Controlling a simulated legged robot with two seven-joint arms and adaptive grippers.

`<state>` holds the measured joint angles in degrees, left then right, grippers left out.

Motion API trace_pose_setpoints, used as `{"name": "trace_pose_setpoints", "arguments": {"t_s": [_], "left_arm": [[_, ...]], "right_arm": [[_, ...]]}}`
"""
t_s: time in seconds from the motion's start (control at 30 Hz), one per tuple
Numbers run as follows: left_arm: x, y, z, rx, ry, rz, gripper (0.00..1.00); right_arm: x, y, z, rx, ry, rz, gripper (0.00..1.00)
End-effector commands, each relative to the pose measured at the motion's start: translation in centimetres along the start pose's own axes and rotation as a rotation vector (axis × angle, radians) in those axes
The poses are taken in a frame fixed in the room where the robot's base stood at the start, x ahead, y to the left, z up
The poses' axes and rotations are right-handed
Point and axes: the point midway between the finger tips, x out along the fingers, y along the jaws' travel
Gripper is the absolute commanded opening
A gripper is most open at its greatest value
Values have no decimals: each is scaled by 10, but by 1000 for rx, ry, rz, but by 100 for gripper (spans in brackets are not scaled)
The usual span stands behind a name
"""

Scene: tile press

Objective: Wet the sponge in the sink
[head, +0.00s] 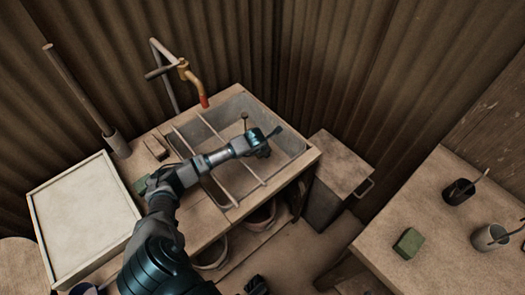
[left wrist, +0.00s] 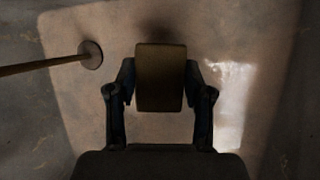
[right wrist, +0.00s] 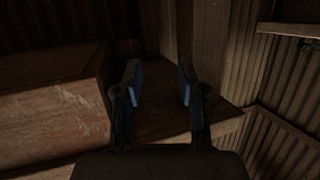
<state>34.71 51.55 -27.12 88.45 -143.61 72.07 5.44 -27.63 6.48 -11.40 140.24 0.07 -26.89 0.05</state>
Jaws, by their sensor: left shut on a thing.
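The grey sink basin (head: 235,108) is set in the wooden counter, with two thin bars across it. My left gripper (head: 264,143) reaches over the basin. In the left wrist view it is shut on a dull yellow-brown block (left wrist: 160,78), which looks like the sponge. The sink floor (left wrist: 215,85) shows below the block, with a bright patch at right; whether the block touches it I cannot tell. The tap (head: 188,75), with a red tip, stands behind the basin, to the left of the gripper. My right gripper (right wrist: 158,85) is open and empty, away from the sink.
A thin rod with a round end (left wrist: 90,54) stands in the sink. A framed pale panel (head: 85,215) lies at left, a brown block (head: 155,149) behind the arm. The right table (head: 385,240) holds a green block (head: 408,243) and two cups. A bin (head: 338,165) stands between.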

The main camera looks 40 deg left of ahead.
Motion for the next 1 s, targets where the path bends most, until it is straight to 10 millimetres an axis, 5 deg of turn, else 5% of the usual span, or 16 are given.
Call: {"name": "trace_pose_setpoints", "arguments": {"t_s": [1.0], "left_arm": [[-46,16,19,0,-3,1,23]], "right_arm": [[-47,15,71,-8,-519,37,40]]}}
